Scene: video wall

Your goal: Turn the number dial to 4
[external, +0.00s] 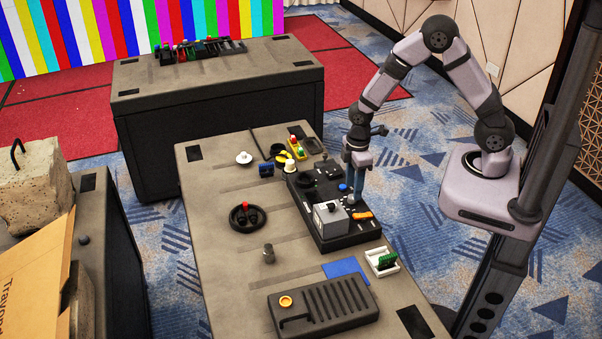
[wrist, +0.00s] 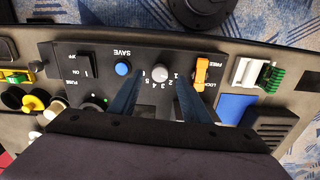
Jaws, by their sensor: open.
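The number dial (wrist: 159,74) is a small round light-grey knob on a black control panel (wrist: 213,122). In the wrist view, small white numerals curve along its lower side, and they appear upside down. I cannot make out which one the knob points to. My gripper (wrist: 159,80) has two blue fingers, open, one on each side of the dial with gaps between. In the external view, my gripper (external: 354,198) points down over the right side of the panel (external: 312,207), and its fingers largely hide the dial.
A blue SAVE button (wrist: 122,68) and an orange FREE/LOCK switch (wrist: 201,70) flank the dial. A black ON/OFF switch (wrist: 85,66) is farther left. A grey box (external: 330,218) stands on the panel. A white tray with a green part (external: 382,262) lies nearby on the table.

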